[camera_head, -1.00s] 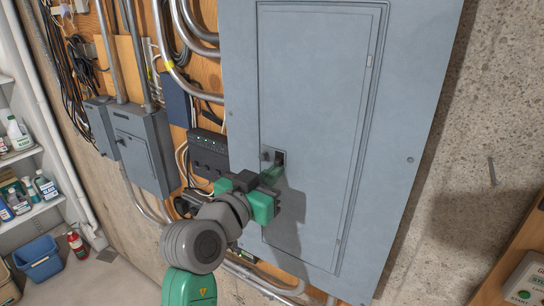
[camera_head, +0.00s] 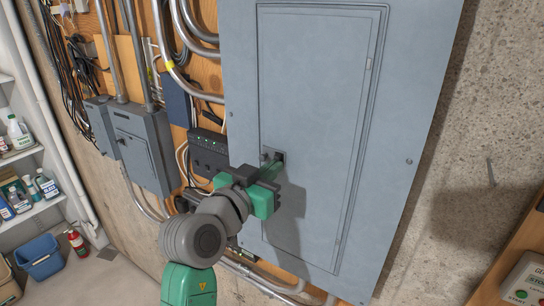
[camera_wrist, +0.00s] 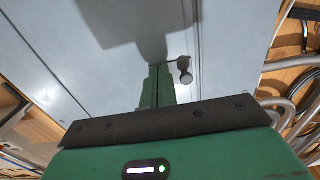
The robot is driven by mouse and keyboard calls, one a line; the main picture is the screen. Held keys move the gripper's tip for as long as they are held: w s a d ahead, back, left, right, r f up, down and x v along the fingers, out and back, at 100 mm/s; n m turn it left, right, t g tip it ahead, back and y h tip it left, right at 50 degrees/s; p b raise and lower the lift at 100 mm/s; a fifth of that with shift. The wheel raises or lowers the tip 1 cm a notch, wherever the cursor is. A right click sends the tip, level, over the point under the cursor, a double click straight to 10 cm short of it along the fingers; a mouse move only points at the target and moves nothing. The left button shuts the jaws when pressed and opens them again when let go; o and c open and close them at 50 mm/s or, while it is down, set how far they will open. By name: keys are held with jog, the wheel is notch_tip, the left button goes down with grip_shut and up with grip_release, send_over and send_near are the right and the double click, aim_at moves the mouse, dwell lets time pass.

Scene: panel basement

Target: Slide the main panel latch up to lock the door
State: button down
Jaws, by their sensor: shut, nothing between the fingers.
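The main panel door (camera_head: 318,90) is a tall grey sheet in a grey panel, and it lies flush in its frame. Its latch (camera_head: 268,153) is a small dark plate with a knob and a dark recess at the door's left edge. My gripper (camera_head: 278,164) is shut and empty, its green fingers reaching to the recess from below. In the wrist view the gripper's fingertips (camera_wrist: 161,70) are together beside the round dark latch knob (camera_wrist: 185,72). I cannot tell whether the tips touch the latch.
A black box with small green lights (camera_head: 208,150) and a smaller grey box (camera_head: 142,150) are on the wall to the left. Conduits and cables run around them. A shelf with bottles (camera_head: 40,185) is at far left. A box with a green button (camera_head: 524,285) is at lower right.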

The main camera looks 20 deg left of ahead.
jog(key=shift+f+b, duration=0.25)
jog(key=shift+b, duration=0.05)
jog(key=s+a, duration=0.1)
jog(key=s, duration=0.6)
jog(key=shift+a, duration=0.15)
dwell(0.4)
jog(key=s+d+r+t+p, duration=0.2)
jog(key=d+r+p, duration=0.1)
jog(key=d+r, duration=0.5)
jog(key=s+d+r+n+t+y+p, duration=0.1)
jog(key=s+d+r+t+y+p, duration=0.1)
jog(key=s+d+r, duration=0.4)
jog(key=s+d+r+n+t+y+p, duration=0.1)
jog(key=s+d+r+t+p, duration=0.2)
jog(key=s+d+r, duration=0.3)
jog(key=s+r, duration=0.3)
jog(key=r, duration=0.2)
jog(key=shift+s+d+y, duration=0.15)
jog(key=shift+d+y, duration=0.05)
jog(key=shift+y, duration=0.2)
